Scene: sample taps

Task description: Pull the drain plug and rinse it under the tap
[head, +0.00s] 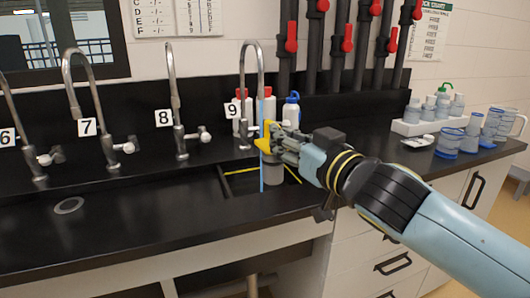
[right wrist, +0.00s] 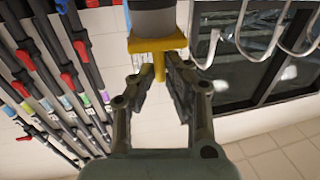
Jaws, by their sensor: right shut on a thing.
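The drain plug has a yellow handle and a grey cylindrical body (head: 273,174), which hangs below my right gripper (head: 277,140) in the head view. The gripper is shut on the yellow handle (right wrist: 158,45); the right wrist view shows the handle's stem between the fingers and the grey body beyond. Tap 9 (head: 243,75) arches over the sink, and a thin blue water stream (head: 262,178) falls from it. The stream overlaps the plug's left edge in the head view; I cannot tell whether it touches. My left gripper is out of view.
The dark sink (head: 225,182) with yellow edge lines lies below the plug. Bottles (head: 291,110) stand behind my gripper. Taps 7 (head: 78,85) and 8 (head: 174,90) are to the left. A white rack of bottles (head: 425,126) and measuring jugs (head: 492,125) stand on the right counter.

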